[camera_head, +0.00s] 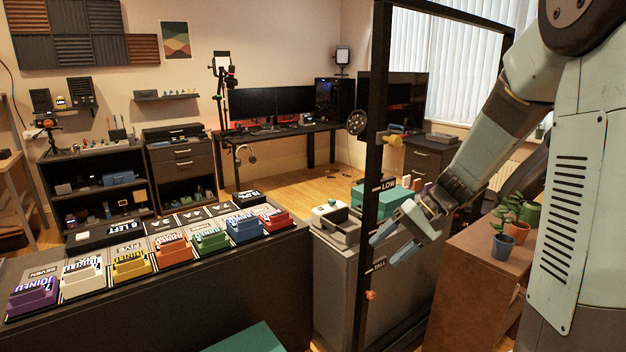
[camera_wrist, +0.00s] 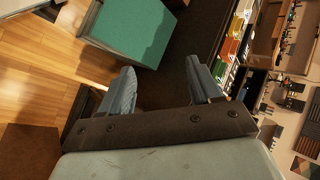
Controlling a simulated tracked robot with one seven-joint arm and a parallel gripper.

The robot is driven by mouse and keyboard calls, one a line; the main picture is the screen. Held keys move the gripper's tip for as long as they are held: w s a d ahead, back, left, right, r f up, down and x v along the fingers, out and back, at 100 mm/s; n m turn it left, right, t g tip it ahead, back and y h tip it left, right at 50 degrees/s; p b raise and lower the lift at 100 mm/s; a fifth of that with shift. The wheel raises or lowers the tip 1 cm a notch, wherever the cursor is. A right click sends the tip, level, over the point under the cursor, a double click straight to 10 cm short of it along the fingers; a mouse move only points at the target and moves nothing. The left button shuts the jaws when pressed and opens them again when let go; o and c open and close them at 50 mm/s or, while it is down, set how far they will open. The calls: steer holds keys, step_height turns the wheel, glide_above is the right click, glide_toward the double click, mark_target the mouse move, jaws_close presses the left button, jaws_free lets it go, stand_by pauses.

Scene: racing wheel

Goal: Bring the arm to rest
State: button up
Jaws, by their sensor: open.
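My gripper (camera_head: 393,238) is at the end of my arm on the right side of the head view, beside a dark upright frame post (camera_head: 368,200) marked LOW and TALL. Its two blue-grey fingers are spread apart. In the wrist view my gripper (camera_wrist: 160,90) is open, with nothing between its fingers. The arm is bent, reaching down and left from the upper right. Whether the fingers touch the post cannot be told.
A dark counter (camera_head: 180,290) at left carries a row of coloured blocks with labels. A grey cabinet (camera_head: 335,270) stands behind the post. A brown cabinet (camera_head: 470,270) with potted plants (camera_head: 502,246) is at right. A green box (camera_wrist: 130,30) lies ahead in the wrist view.

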steer(key=s+d+r+t+h, duration=0.3)
steer(key=s+r, duration=0.3)
steer(key=s, duration=0.3)
steer(key=s+d+r+n+t+h, duration=0.1)
steer(key=s+d+r+t+h, duration=0.2)
steer(key=s, duration=0.7)
step_height(320, 180, up, 4)
steer(key=h, duration=0.2)
steer(key=shift+h, duration=0.4)
steer(key=shift+w, duration=0.2)
